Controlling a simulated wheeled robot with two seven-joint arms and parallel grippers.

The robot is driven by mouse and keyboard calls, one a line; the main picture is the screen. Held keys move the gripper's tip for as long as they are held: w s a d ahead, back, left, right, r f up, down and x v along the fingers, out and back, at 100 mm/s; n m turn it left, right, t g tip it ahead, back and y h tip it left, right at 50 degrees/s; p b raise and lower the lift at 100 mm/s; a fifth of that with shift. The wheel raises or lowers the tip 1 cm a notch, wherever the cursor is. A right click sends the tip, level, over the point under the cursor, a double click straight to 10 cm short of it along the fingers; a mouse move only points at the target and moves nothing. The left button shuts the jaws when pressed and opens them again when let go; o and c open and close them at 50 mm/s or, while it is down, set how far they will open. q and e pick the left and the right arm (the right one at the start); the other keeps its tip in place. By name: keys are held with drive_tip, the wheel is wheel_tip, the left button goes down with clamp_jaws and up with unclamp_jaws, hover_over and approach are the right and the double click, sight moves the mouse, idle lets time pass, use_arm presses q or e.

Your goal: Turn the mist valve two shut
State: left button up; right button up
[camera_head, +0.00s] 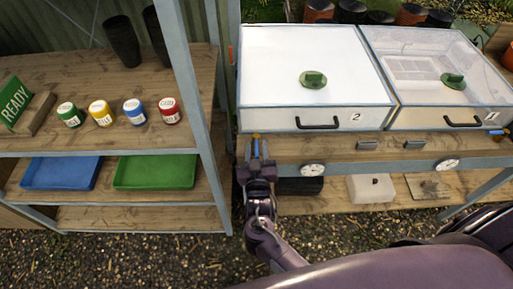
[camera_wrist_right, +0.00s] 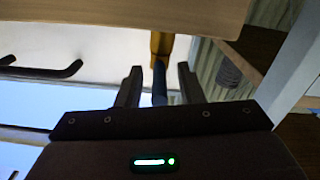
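Mist valve two (camera_head: 256,135) is at the front left corner of the bench, below and left of the box labelled 2 (camera_head: 310,65). In the right wrist view it has a brass-yellow body (camera_wrist_right: 160,43) and a dark blue lever (camera_wrist_right: 160,84) that points toward my gripper. My right gripper (camera_head: 257,155) is open at the valve. In the wrist view its two fingers (camera_wrist_right: 159,84) stand on either side of the lever, with a gap visible on both sides. My left gripper is not in view.
The box labelled 1 (camera_head: 425,65) stands at the right, with another blue-handled valve (camera_head: 498,133) near it. Two round gauges (camera_head: 313,170) are on the bench front. A blue-grey shelf post (camera_head: 205,120) stands close left of my right gripper.

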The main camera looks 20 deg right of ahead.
drive_tip(key=c, duration=0.7)
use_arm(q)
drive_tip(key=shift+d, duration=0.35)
use_arm(e)
clamp_jaws()
